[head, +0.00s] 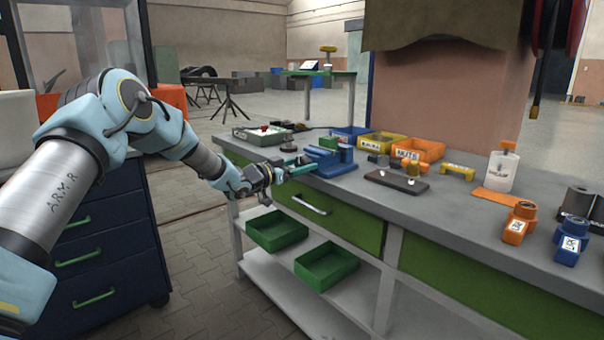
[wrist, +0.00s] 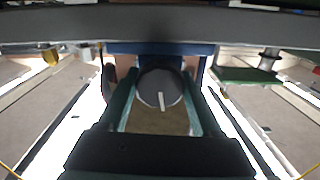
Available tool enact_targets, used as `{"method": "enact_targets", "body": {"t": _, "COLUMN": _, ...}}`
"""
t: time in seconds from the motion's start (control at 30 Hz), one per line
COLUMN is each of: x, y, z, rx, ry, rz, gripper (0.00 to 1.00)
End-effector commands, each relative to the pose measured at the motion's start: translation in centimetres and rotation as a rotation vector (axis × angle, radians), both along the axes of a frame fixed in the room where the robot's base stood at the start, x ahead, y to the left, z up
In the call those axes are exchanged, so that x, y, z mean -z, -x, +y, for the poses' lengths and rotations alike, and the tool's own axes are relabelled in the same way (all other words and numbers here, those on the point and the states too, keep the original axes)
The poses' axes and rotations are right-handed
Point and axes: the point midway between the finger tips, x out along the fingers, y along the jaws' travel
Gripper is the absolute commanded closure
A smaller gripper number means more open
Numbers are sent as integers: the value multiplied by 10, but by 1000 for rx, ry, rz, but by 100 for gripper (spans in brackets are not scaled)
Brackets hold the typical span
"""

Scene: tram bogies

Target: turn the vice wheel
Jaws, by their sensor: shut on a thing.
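The blue vice (head: 332,158) stands on the grey workbench top near its front edge. Its wheel shows in the wrist view as a dark round knob (wrist: 160,88) with a white pointer mark directed down and slightly left of vertical. My gripper (head: 299,167) reaches the vice from the left at bench height. In the wrist view its teal fingers (wrist: 160,102) stand on either side of the wheel and are shut on it. In the head view the wheel is hidden by the fingers.
Yellow (head: 382,141) and orange (head: 418,149) bins stand behind the vice. A dark plate with knobs (head: 397,181) lies to its right. Green trays (head: 327,266) sit on the shelf below. A dark blue drawer cabinet (head: 107,240) stands at left, with open floor between.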

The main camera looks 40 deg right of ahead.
Motion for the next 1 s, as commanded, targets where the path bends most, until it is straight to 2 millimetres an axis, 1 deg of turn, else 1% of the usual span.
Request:
{"method": "enact_targets", "body": {"t": 0.03, "x": 7, "y": 0, "z": 0, "rx": 1, "ry": 4, "rz": -42, "gripper": 90}}
{"method": "enact_targets", "body": {"t": 0.6, "x": 6, "y": 0, "z": 0, "rx": 0, "ry": 33, "rz": -564, "gripper": 90}}
{"method": "enact_targets", "body": {"t": 0.8, "x": 5, "y": 0, "z": 0, "rx": 0, "ry": 40, "rz": -700, "gripper": 90}}
{"method": "enact_targets", "body": {"t": 1.0, "x": 3, "y": 0, "z": 0, "rx": 1, "ry": 44, "rz": -790, "gripper": 90}}
